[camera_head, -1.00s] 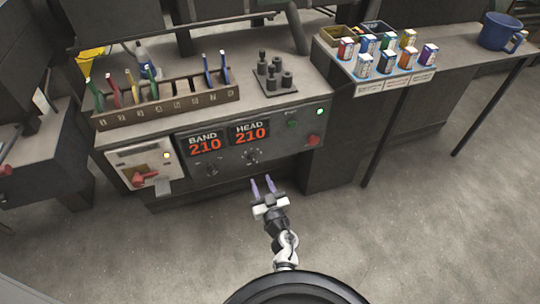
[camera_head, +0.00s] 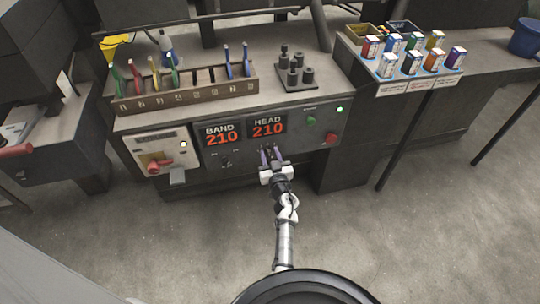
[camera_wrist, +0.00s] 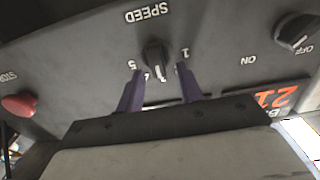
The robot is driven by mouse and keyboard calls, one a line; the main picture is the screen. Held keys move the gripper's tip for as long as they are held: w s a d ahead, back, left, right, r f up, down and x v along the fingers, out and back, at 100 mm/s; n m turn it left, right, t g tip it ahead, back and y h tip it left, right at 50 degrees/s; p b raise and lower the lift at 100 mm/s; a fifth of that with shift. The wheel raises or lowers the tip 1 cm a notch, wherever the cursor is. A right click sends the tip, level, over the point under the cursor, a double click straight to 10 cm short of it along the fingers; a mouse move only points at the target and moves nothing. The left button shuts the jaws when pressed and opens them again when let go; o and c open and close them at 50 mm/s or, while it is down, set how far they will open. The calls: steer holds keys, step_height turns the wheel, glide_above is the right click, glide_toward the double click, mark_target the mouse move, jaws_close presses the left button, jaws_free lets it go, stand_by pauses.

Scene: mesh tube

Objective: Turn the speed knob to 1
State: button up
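The dark speed knob (camera_wrist: 155,60) is on the panel under the SPEED label (camera_wrist: 148,13), which appears upside down in the wrist view. The knob's white mark points down in that view, between the 5 on the left and the 1 on the right; another mark is partly hidden. My gripper (camera_wrist: 159,71) is open, with one purple finger on each side of the knob and gaps to both. How deep the tips reach around it I cannot tell. In the head view my gripper (camera_head: 270,156) is at the panel below the HEAD display (camera_head: 267,126) and hides the knob.
An ON/OFF knob (camera_wrist: 295,32) and a red STOP button (camera_wrist: 19,104) flank the speed knob in the wrist view. The red lever (camera_head: 158,166) is at the panel's left. A rack of tools (camera_head: 185,92) stands on the bench above. The floor in front is clear.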

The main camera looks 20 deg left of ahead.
steer(key=shift+w+a, duration=0.15)
steer(key=shift+w, duration=0.05)
steer(key=c, duration=0.6)
steer(key=shift+c, duration=0.2)
